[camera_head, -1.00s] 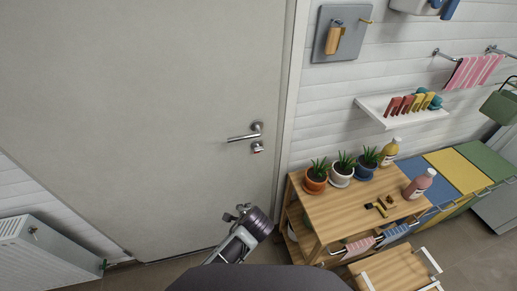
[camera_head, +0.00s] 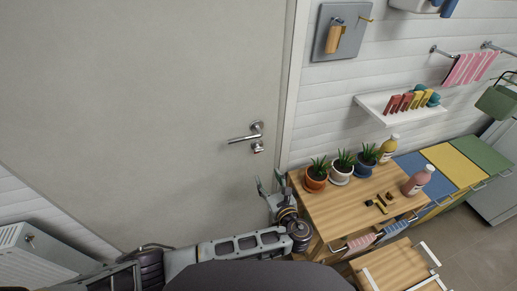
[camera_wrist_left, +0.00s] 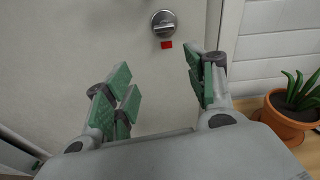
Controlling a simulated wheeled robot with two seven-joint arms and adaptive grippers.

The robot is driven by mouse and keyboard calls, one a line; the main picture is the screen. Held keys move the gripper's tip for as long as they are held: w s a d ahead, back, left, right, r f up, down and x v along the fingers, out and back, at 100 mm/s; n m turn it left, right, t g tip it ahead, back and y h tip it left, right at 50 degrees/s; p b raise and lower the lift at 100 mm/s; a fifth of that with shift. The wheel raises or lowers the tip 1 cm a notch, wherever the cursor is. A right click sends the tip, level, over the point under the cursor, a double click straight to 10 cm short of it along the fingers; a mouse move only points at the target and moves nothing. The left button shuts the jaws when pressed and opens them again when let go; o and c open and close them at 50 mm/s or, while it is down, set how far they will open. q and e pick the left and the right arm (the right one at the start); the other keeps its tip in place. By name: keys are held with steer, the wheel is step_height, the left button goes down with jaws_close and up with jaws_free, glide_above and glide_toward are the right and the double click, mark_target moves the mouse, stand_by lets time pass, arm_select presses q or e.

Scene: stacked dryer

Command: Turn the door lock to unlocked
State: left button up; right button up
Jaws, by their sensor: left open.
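The door lock (camera_head: 257,147) is a small round metal thumb-turn on the grey door (camera_head: 150,90), just below the lever handle (camera_head: 246,133). In the left wrist view the lock (camera_wrist_left: 164,23) shows a raised turn bar, with a red marker (camera_wrist_left: 167,45) just under it. My left gripper (camera_head: 269,185) is open and empty, below the lock and apart from it in the head view. In the left wrist view its green-padded fingers (camera_wrist_left: 163,90) are spread wide, with the lock beyond them. My right gripper is not in view.
A wooden cart (camera_head: 335,213) stands right of the door, close to my left gripper. It carries potted plants, including an orange pot (camera_head: 315,182), and bottles. A white radiator (camera_head: 30,262) is at lower left. The door surface around the lock is clear.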

mark_target(260, 151)
arm_select(q)
steer(key=shift+w+d+r+m+t, duration=0.15)
steer(key=shift+w+r+m+t, duration=0.05)
steer(key=shift+r+m+t, duration=0.3)
steer(key=shift+w+d+r+m+t, duration=0.1)
steer(key=shift+w+r+m+t, duration=0.1)
steer(key=shift+r+m+t, duration=0.25)
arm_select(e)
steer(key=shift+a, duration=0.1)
arm_select(q)
steer(key=shift+f, duration=0.1)
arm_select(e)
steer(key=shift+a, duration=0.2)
arm_select(q)
steer(key=p+x, duration=0.1)
steer(key=x, duration=1)
steer(key=shift+w+a+f, duration=0.1)
steer(key=shift+w+a, duration=0.05)
steer(key=shift+w, duration=0.2)
steer(key=shift+x, duration=0.95)
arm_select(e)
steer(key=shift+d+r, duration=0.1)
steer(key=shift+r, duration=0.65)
arm_select(q)
steer(key=shift+c, duration=0.5)
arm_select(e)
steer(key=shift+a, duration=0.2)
arm_select(q)
steer(key=c, duration=0.9)
steer(key=shift+c, duration=0.2)
